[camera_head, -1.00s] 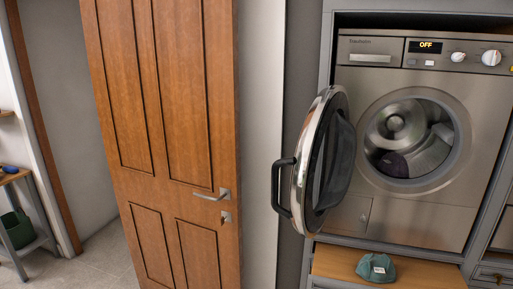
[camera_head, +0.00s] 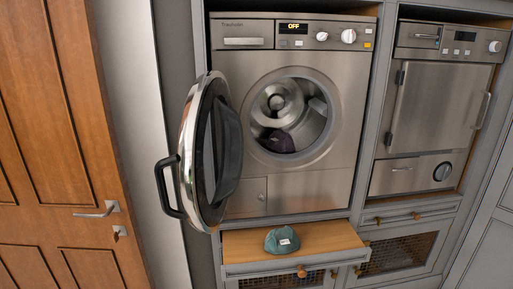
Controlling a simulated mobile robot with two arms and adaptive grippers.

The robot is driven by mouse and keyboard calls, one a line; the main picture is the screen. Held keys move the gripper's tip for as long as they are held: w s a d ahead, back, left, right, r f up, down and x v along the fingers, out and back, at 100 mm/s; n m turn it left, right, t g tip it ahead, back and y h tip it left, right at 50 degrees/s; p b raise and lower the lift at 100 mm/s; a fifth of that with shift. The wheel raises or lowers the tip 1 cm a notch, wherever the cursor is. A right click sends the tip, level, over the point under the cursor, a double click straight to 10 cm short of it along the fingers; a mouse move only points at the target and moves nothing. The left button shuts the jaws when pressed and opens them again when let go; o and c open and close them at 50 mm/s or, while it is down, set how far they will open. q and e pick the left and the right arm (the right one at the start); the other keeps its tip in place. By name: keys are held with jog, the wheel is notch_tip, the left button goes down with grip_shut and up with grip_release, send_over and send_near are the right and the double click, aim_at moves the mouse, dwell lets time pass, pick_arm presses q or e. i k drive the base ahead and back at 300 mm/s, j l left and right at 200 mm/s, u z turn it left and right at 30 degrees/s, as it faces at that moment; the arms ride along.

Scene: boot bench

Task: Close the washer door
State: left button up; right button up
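The washer (camera_head: 320,185) is a steel front-loader set in a grey cabinet, its display reading OFF. Its round door (camera_head: 188,150) has a chrome rim and dark glass and stands wide open to the left of the drum opening. The door's black handle (camera_head: 164,187) sticks out to the left. A dark cloth (camera_head: 279,142) lies inside the drum. Neither of my grippers shows in the head view.
A teal cap-like item (camera_head: 282,240) sits on the wooden pull-out shelf (camera_head: 335,233) below the washer. A second steel appliance (camera_head: 430,105) is at right. A wooden room door (camera_head: 50,130) stands at left, close to the washer door.

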aim_at(205, 217)
jog(key=i+j+z, duration=0.2)
jog(key=j, duration=0.3)
jog(key=i+j+z, duration=0.1)
jog(key=j+z, duration=0.15)
jog(key=j, duration=0.3)
jog(key=j+z, duration=0.2)
jog(key=j, duration=0.35)
jog(key=i, duration=0.05)
